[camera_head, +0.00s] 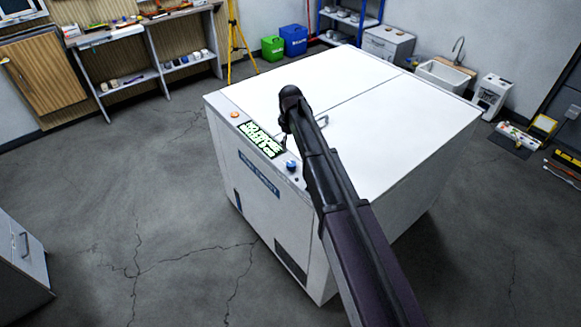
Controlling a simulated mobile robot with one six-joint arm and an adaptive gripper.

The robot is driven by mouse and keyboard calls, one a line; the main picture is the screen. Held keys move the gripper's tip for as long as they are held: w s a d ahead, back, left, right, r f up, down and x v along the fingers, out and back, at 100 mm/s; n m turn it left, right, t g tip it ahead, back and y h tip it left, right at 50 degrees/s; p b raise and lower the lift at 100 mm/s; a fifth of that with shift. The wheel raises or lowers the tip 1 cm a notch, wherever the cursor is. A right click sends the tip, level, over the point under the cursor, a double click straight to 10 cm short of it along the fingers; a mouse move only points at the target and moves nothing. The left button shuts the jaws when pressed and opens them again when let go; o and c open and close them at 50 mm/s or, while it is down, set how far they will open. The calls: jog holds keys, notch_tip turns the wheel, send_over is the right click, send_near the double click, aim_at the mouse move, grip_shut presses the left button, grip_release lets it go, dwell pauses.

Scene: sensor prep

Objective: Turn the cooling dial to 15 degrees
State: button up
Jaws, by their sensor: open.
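A small blue dial (291,165) sits on the top edge strip of a large white cabinet (345,80), just right of a dark display (262,139) with green text. The dial's pointer and any degree marks are too small to read. My gripper (285,126) hangs at the end of my arm, over the cabinet top just behind the display. It is open and appears apart from the dial, up and slightly left of it in the picture. Its fingers are small, dark and partly hidden by my arm.
An orange button (234,114) is on the strip left of the display. A blue label (259,175) is on the cabinet's front. A grey drawer unit (20,265) stands at the left edge. The cracked floor in front is clear.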

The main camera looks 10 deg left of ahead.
aim_at(290, 163)
jog(key=shift+f+b, duration=4.95)
jog(key=shift+f, duration=0.25)
jog(key=c, duration=1.1)
